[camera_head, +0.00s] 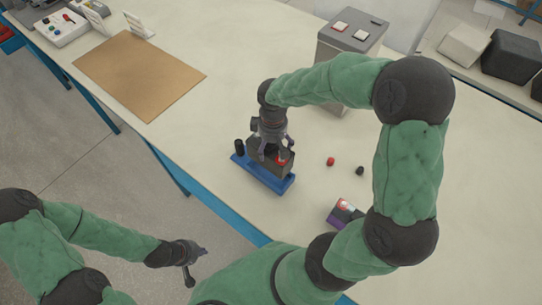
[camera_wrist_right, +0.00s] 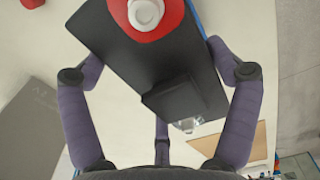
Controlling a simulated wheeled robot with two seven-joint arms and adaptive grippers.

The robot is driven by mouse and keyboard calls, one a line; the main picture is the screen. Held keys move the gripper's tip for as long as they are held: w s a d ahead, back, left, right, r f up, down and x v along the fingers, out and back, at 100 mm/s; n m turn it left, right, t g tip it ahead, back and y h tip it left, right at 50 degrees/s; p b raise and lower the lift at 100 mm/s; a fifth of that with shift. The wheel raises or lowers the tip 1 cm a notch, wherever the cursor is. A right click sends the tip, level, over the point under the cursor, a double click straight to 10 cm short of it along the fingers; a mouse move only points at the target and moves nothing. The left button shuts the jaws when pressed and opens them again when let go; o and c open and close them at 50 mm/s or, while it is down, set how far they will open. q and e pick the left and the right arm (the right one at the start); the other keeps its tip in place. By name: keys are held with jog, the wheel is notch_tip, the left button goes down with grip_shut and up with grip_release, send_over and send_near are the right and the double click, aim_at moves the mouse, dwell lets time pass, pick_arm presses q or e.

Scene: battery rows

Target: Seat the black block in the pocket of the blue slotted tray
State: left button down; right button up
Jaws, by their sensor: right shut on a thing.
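The black block (camera_head: 269,154), with a red ring and pale terminal at one end, is at the blue slotted tray (camera_head: 264,178) near the table's front edge. My right gripper (camera_head: 270,149) is over it from above and shut on it. In the right wrist view the black block (camera_wrist_right: 130,60) lies between the fingers of my right gripper (camera_wrist_right: 160,85). Whether the block rests fully in the pocket or sits slightly above it cannot be told; the pocket is hidden. My left gripper (camera_head: 189,270) hangs off the table's front, apart from everything; its fingers are too small to read.
A black cylinder (camera_head: 239,147) stands at the tray's left end. A red cap (camera_head: 330,161) and a black cap (camera_head: 360,171) lie to the right. A purple-sided block (camera_head: 343,213) is nearer the front. A grey box (camera_head: 349,38) stands behind; a brown mat (camera_head: 139,74) lies left.

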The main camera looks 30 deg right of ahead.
jog(key=shift+f+b, duration=1.25)
jog(key=shift+f, duration=3.5)
jog(key=shift+f, duration=0.15)
jog(key=o, duration=1.4)
jog(key=shift+s+a, duration=0.1)
jog(key=shift+r, duration=0.45)
notch_tip(320, 180, up, 11)
jog(key=p, duration=0.3)
jog(key=shift+r, duration=0.15)
